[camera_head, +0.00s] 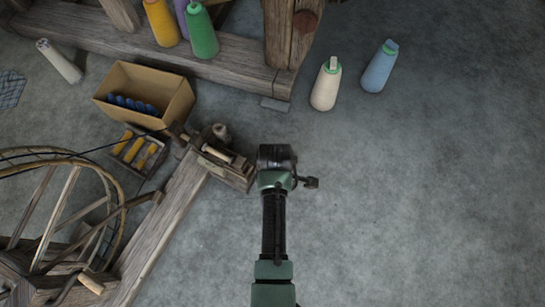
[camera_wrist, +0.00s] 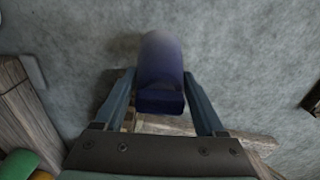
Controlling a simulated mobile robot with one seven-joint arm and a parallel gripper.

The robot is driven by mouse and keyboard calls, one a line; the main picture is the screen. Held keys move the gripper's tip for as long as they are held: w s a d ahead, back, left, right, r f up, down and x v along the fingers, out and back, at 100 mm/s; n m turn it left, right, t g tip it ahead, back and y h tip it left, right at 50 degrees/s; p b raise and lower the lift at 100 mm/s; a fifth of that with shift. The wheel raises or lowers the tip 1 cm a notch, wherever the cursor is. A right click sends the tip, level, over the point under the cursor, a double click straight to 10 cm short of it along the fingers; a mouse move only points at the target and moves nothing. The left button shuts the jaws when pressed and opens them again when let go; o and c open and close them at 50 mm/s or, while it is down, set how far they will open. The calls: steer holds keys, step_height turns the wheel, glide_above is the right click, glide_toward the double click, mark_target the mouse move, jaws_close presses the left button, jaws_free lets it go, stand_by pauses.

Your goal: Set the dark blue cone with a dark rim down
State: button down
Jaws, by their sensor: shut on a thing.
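The dark blue cone (camera_wrist: 161,62) is between the two fingers of my gripper (camera_wrist: 159,78) in the wrist view. The gripper is shut on it. The cone's near end is a darker, squared part and its far end looks paler and blurred. Grey floor shows behind it; I cannot tell whether it touches the floor. In the head view, my gripper end (camera_head: 277,157) is over the floor, right of the wooden wheel frame, and the cone is hidden beneath it.
A cream cone (camera_head: 326,86) and a light blue cone (camera_head: 378,69) stand at upper right. A cardboard box (camera_head: 172,107), a small crate with yellow bobbins (camera_head: 139,150) and a spinning wheel (camera_head: 95,215) are at left. Floor at right is clear.

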step_height(320, 180, down, 6)
steer(key=b, duration=0.3)
steer(key=shift+r, duration=0.2)
jaws_free()
steer(key=shift+f+b, duration=0.15)
steer(key=shift+b, duration=0.15)
step_height(320, 180, up, 12)
steer(key=p, duration=0.8)
